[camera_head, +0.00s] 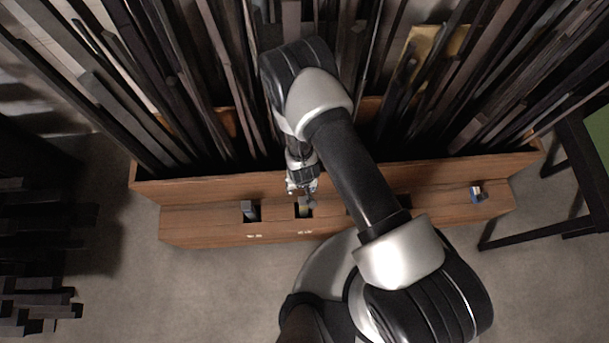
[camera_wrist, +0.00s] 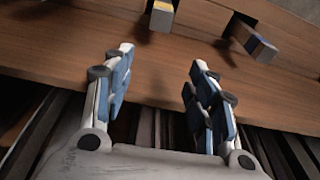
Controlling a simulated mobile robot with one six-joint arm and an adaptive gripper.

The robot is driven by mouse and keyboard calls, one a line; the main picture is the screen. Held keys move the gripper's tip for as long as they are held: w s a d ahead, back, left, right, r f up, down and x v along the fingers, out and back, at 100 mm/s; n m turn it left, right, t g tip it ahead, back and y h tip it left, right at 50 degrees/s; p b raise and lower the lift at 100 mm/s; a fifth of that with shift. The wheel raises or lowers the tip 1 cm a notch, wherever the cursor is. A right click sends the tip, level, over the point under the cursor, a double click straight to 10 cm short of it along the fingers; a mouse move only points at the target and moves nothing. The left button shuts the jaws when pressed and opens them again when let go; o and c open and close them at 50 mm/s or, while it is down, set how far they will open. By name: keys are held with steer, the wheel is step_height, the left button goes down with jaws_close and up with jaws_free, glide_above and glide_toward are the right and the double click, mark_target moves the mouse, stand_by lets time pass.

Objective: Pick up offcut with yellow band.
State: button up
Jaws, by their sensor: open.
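The offcut with the yellow band (camera_wrist: 161,16) is a small pale block at the top edge of the wrist view, partly cut off, with yellow on its top. In the head view it shows as a small yellowish block (camera_head: 304,211) in a dark slot of the wooden ledge. My gripper (camera_wrist: 163,60) is open and empty, its two blue-padded fingers spread apart. In the wrist view the block lies beyond the fingertips, roughly in line with the gap and apart from them. In the head view my gripper (camera_head: 303,186) is just behind the block, partly covering it.
A greyish offcut with a blue band (camera_wrist: 262,47) stands in a neighbouring slot; it also shows in the head view (camera_head: 250,211). Another small block (camera_head: 478,192) sits at the ledge's right end. The wooden bin (camera_head: 180,190) holds tall dark strips behind. A black-legged table (camera_head: 570,160) stands right.

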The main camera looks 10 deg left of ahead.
glide_toward(302, 198)
steer(key=f+b, duration=0.1)
steer(key=f, duration=0.2)
steer(key=w+f+b, duration=0.1)
steer(key=f+b, duration=0.1)
steer(key=f, duration=0.2)
steer(key=f+b, duration=0.1)
steer(key=f, duration=0.2)
steer(key=shift+w+a+f, duration=0.15)
steer(key=shift+a+f, duration=0.05)
steer(key=shift+f, duration=0.05)
steer(key=f+b, duration=0.1)
steer(key=f, duration=0.1)
steer(key=f+b, duration=0.1)
steer(key=f, duration=0.1)
steer(key=shift+s+d+f+b, duration=0.2)
steer(key=shift+f+b, duration=0.15)
steer(key=shift+f, duration=0.05)
steer(key=shift+w+f, duration=0.1)
steer(key=shift+f, duration=0.15)
steer(key=shift+c, duration=0.4)
jaws_close()
